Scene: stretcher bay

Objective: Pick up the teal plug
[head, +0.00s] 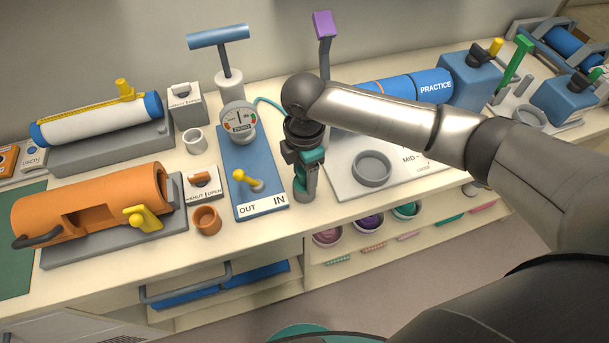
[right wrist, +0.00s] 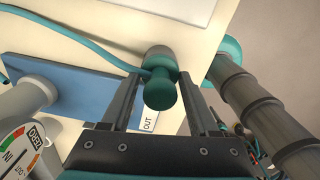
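The teal plug (right wrist: 161,94) stands upright in a grey round holder (head: 304,195) at the counter's front, just right of the blue OUT/IN board. A teal hose (right wrist: 75,45) runs to it. My right gripper (right wrist: 159,76) points down over the plug, one finger on each side. The fingers are open, and gaps show between them and the plug's body in the right wrist view. In the head view my right gripper (head: 305,172) covers most of the plug. My left gripper is not in view.
The blue board (head: 243,165) with a gauge (head: 239,120) and yellow lever (head: 247,181) stands close on the left. A white panel with a grey ring (head: 372,168) lies to the right. An orange cylinder (head: 92,205) lies far left. Bowls (head: 370,222) sit on the shelf below.

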